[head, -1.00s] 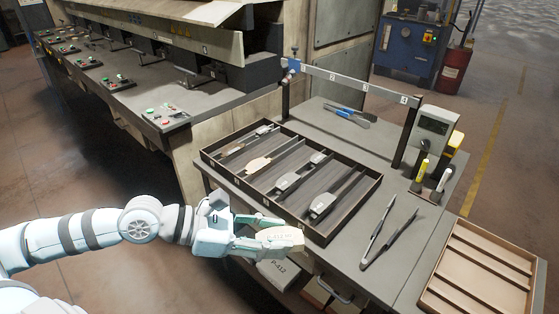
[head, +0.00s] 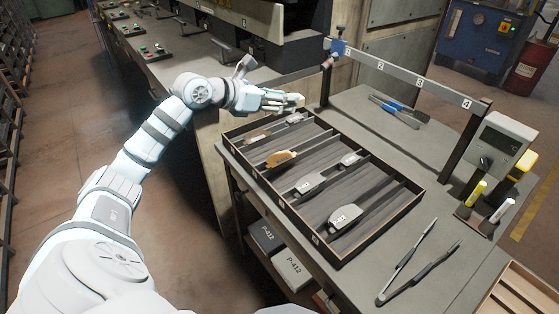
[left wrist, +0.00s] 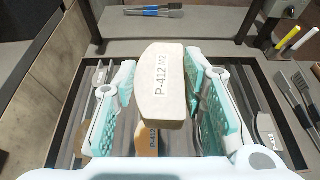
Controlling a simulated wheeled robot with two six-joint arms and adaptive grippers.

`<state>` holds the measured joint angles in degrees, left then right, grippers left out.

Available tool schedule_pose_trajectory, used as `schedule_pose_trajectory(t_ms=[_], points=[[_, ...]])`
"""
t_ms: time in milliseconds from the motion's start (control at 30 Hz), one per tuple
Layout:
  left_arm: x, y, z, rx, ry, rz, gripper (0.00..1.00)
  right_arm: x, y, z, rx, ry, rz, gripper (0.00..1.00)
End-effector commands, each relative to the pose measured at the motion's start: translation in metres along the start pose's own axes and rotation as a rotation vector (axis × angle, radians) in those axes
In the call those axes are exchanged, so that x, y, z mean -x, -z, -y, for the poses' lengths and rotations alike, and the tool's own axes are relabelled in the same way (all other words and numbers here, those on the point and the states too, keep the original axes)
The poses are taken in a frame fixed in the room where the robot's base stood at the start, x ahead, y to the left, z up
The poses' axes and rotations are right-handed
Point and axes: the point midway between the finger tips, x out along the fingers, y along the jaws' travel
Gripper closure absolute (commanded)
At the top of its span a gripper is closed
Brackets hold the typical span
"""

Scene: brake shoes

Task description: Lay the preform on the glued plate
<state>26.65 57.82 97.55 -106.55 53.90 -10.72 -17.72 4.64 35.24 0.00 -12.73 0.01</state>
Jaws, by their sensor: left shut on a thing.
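My left gripper (head: 276,100) is shut on a beige preform (left wrist: 163,84) marked P-412 M2. It holds the preform above the far-left corner of the dark tray (head: 405,212); the preform also shows at the fingertips in the head view (head: 294,100). In the tray's first lane lies a plate with an amber, glue-like patch (head: 257,135), below the gripper and a little nearer. Grey plates marked P-412 lie in the third (head: 310,183) and fourth (head: 345,216) lanes. My right gripper is out of view.
A numbered rail (head: 400,74) stands behind the tray. Blue-handled tools (head: 395,108) lie beyond it. A meter (head: 495,147), pens (head: 471,195) and tongs (head: 420,265) are to the right. A press bench (head: 190,72) stands behind the arm.

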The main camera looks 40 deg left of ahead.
Motion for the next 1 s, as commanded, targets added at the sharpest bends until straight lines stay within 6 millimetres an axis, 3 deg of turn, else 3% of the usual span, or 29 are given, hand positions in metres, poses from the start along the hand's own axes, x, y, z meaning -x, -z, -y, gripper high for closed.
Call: schedule_pose_trajectory(t_ms=[100,167,533,867,1000], points=[[-0.001,-0.007,-0.023,0.025,-0.060,0.002,0.95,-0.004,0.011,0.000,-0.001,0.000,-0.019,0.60],[-0.003,-0.001,-0.028,0.031,-0.072,-0.001,0.95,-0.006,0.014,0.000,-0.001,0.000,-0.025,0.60],[-0.051,0.118,-0.029,0.033,-0.074,-0.002,0.95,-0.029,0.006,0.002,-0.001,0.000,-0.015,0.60],[-0.073,0.171,-0.030,0.029,-0.075,0.000,0.95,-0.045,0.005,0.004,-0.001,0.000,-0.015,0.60],[-0.075,0.175,-0.030,0.027,-0.075,0.002,0.95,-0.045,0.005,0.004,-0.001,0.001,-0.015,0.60]])
